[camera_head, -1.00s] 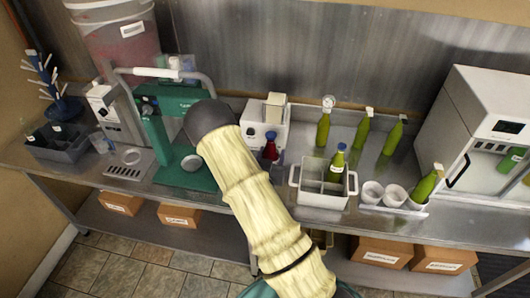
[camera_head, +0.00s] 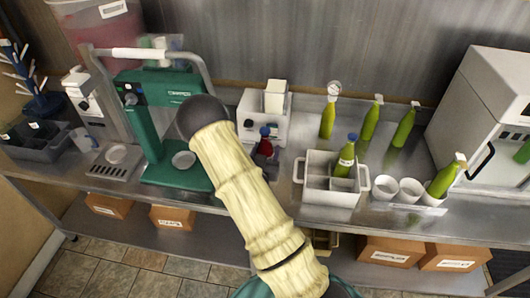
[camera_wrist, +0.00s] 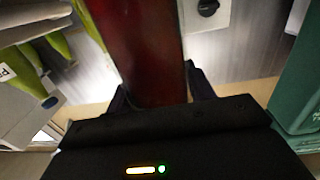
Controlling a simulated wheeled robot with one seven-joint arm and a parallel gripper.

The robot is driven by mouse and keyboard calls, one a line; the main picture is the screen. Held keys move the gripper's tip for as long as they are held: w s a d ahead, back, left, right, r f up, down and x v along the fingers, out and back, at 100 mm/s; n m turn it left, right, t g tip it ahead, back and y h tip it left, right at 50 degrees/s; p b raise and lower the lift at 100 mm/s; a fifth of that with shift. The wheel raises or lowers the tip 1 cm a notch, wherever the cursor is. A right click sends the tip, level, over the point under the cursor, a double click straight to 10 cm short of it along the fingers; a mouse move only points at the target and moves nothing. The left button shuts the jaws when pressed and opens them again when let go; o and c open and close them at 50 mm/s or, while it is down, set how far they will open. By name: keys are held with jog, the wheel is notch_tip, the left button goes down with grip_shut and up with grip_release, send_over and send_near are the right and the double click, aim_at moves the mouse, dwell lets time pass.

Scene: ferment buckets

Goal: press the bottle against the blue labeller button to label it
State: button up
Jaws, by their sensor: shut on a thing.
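A dark red bottle (camera_wrist: 145,50) with a blue cap is between the black fingers of my gripper (camera_wrist: 157,88), which is shut on it. In the head view the bottle (camera_head: 265,147) appears upright just in front of the white labeller (camera_head: 254,128). I cannot make out a blue button, nor whether the bottle touches the labeller.
A white divided crate (camera_head: 330,197) holding a green, blue-capped bottle (camera_head: 345,160) stands to the right. Several green bottles and white cups (camera_head: 384,187) are beyond it. A green capping machine (camera_head: 178,178) stands left. A white cabinet (camera_head: 480,95) is at the far right.

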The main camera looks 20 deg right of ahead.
jog(key=shift+w, duration=0.1)
jog(key=p, duration=0.1)
send_near(271, 127)
jog(key=shift+w+d+r, duration=0.9)
jog(key=shift+w+d, duration=0.7)
jog(key=shift+d, duration=0.05)
jog(key=shift+b+x, duration=0.6)
jog(key=shift+x, duration=0.75)
jog(key=shift+w+d+r, duration=0.1)
jog(key=shift+w+d, duration=0.05)
jog(key=shift+w, duration=0.15)
jog(key=shift+b+x, duration=0.5)
jog(key=shift+x, duration=0.3)
jog(key=shift+r, duration=0.1)
jog(key=v, duration=0.5)
jog(key=shift+b, duration=0.4)
